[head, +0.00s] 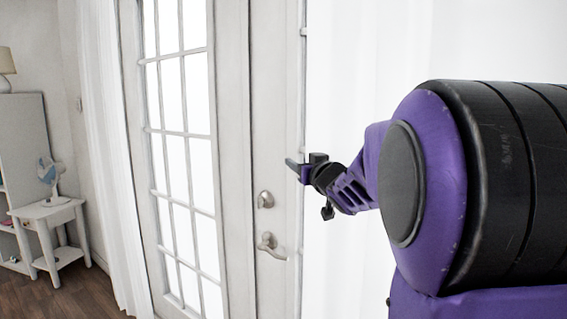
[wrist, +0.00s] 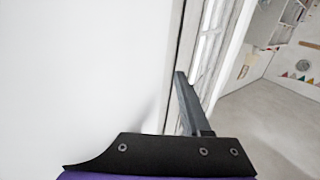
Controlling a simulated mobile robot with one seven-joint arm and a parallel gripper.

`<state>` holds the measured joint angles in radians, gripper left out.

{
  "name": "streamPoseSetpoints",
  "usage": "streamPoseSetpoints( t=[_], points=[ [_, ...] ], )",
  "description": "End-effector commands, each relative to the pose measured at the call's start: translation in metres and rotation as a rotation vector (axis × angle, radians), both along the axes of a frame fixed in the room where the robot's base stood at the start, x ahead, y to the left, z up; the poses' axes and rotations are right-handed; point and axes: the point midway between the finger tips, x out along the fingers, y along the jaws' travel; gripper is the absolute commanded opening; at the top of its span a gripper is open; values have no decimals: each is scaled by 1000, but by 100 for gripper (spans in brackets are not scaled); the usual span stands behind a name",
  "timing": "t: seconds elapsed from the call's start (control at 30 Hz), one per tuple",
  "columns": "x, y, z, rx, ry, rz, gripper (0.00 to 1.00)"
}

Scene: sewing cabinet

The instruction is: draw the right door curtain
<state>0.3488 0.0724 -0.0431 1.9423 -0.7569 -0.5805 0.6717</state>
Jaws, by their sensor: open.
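The right door curtain (head: 345,70) is a plain white sheet hanging over the right side of the double door in the head view. It also fills the left of the wrist view (wrist: 80,70). My gripper (head: 294,166) is at the curtain's left edge, above the door knob. It is open. One dark finger (wrist: 190,105) shows in the wrist view against the door frame, just right of the curtain edge. The other finger is not visible there, and I cannot tell whether the curtain lies between the fingers. My arm hides much of the curtain's lower right.
The glazed left door (head: 180,140) and a gathered white left curtain (head: 105,140) stand to the left. A round knob (head: 265,200) and a lever handle (head: 270,246) project below my gripper. A white side table (head: 48,212) with a fan (head: 48,172) is at far left.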

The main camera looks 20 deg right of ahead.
Motion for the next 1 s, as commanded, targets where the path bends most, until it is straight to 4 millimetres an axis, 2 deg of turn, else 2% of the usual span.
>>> streamPoseSetpoints(
  t=[0.07,0.1,0.3,0.37,1.0],
  points=[
    [0,0,0,0,0,0,47],
    [0,0,0,0,0,0,44],
    [0,0,0,0,0,0,8],
    [0,0,0,0,0,0,0],
    [0,0,0,0,-1,0,0]
  ],
)
